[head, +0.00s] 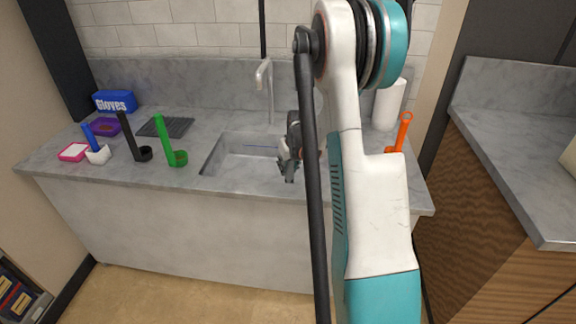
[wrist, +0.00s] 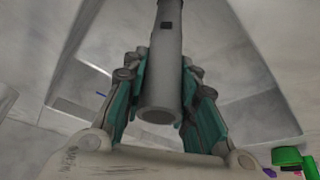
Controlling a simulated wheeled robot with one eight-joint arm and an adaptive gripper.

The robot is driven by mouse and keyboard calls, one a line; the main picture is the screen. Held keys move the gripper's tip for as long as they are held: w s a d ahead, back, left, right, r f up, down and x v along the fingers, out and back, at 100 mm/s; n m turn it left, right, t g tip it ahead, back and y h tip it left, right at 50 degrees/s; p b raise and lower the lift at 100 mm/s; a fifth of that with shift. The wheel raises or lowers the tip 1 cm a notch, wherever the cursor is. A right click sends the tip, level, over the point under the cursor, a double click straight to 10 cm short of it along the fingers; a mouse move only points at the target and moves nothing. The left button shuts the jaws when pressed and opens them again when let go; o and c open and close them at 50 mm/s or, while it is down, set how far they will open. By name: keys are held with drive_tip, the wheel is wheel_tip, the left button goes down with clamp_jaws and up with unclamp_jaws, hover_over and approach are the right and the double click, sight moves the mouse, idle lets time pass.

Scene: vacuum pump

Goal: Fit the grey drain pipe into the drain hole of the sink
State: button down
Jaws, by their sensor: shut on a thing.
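My gripper (head: 290,160) is over the right part of the sink (head: 212,158) in the head view. In the wrist view my gripper (wrist: 164,75) is shut on the grey drain pipe (wrist: 165,62), with a teal-lined finger on each side. The pipe's open round end faces the wrist camera, and its other end runs out of the top of the picture. A small dark square mark shows on its side. The sink's grey walls (wrist: 235,60) surround it in the wrist view. I cannot make out the drain hole or the pipe in the head view, where my arm blocks part of the sink.
A tap (head: 266,85) stands behind the sink. Left on the counter are a green holder (head: 168,145), a black holder (head: 133,140), a blue-handled brush (head: 94,143) and a gloves box (head: 114,102). An orange-handled item (head: 403,132) and paper roll (head: 388,105) stand right.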

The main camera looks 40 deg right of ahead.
drive_tip(key=shift+f, duration=0.25)
drive_tip(key=c, duration=1.2)
unclamp_jaws()
drive_tip(key=v, duration=1.2)
drive_tip(key=shift+w, duration=0.1)
